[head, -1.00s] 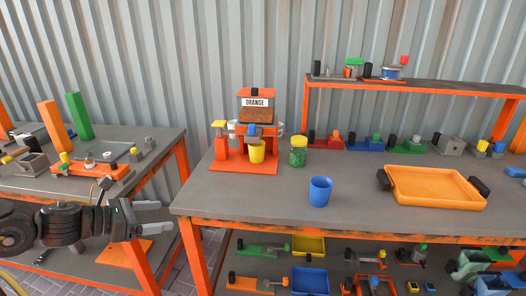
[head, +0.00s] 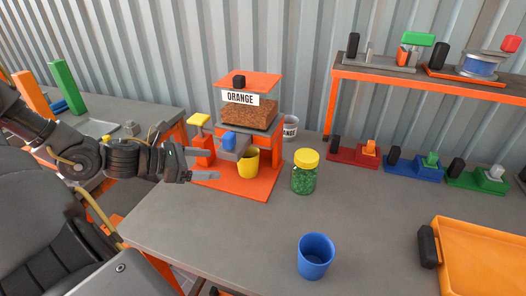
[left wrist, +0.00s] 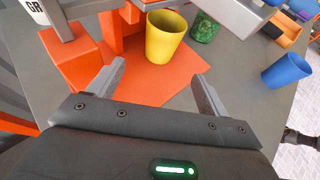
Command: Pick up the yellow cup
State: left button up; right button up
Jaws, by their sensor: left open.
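The yellow cup (head: 248,163) stands upright on the orange base of the dispenser, below its blue spout part. My left gripper (head: 204,164) is open and empty, to the left of the cup, with its fingers pointing toward it. In the left wrist view the yellow cup (left wrist: 166,38) is ahead of the two open fingers (left wrist: 158,82), apart from them and roughly centred between them. My right gripper is not in view.
The dispenser labelled ORANGE (head: 250,105) rises just behind the cup. A green jar with a yellow lid (head: 305,172) stands to the right. A blue cup (head: 315,257) and an orange tray (head: 480,262) are nearer the front. Grey tabletop (head: 220,235) is clear in front.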

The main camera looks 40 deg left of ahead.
aim_at(243, 166)
pick_arm(q)
jog(key=shift+w, duration=0.55)
jog(key=shift+w+d+f, duration=0.15)
jog(key=shift+d+f, duration=0.05)
jog(key=shift+d, duration=0.05)
jog(key=shift+x, duration=4.6)
jog(key=shift+d+f, duration=0.2)
jog(key=shift+d, duration=0.1)
jog(key=shift+w+f, duration=0.1)
jog(key=shift+w, duration=0.05)
jog(key=c, duration=1.1)
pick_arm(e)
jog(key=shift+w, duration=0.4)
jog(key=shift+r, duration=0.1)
